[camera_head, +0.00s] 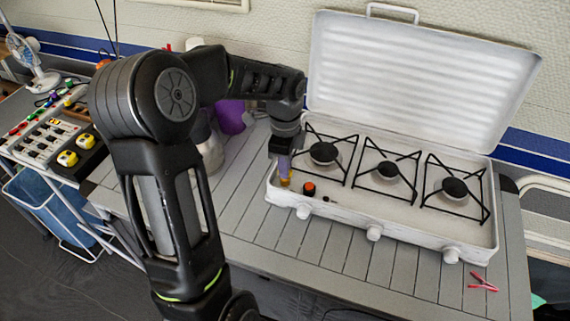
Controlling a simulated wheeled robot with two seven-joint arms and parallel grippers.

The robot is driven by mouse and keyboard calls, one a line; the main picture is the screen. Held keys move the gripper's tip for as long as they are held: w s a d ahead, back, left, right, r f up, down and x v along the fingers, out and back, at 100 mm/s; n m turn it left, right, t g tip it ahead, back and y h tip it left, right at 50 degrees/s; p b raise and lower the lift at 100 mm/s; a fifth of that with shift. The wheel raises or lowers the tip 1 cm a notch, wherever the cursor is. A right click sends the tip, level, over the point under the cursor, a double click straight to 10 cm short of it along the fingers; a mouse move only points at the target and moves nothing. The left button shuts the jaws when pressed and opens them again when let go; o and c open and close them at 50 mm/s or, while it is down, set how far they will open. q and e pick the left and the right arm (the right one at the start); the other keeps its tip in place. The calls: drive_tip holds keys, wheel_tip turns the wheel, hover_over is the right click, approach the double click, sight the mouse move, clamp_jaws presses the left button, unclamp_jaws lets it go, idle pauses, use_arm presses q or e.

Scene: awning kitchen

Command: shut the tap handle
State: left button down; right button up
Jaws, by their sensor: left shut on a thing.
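My left gripper (284,164) reaches down at the left end of a white camping stove (340,214). It is shut on a small yellow piece (286,182) at the stove's left corner. The piece is mostly hidden by the fingers, so I cannot tell its full shape or whether it is the tap handle. A small black knob with an orange top (309,187) stands just right of the fingertips. White knobs (374,232) line the stove's front. My right gripper is not in view.
The stove's lid (415,80) stands open behind three burners. A red clip-like object (483,283) lies at the grey slatted table's (340,255) front right. A purple container (231,117) stands behind my arm. A side table with tools is at left.

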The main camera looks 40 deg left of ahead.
use_arm(q)
drive_tip(key=shift+m, duration=0.5)
drive_tip(key=c, duration=1.5)
unclamp_jaws()
drive_tip(key=shift+o, duration=0.2)
wheel_tip(320, 180, up, 8)
drive_tip(key=shift+f+b, duration=0.1)
drive_tip(key=shift+b, duration=0.25)
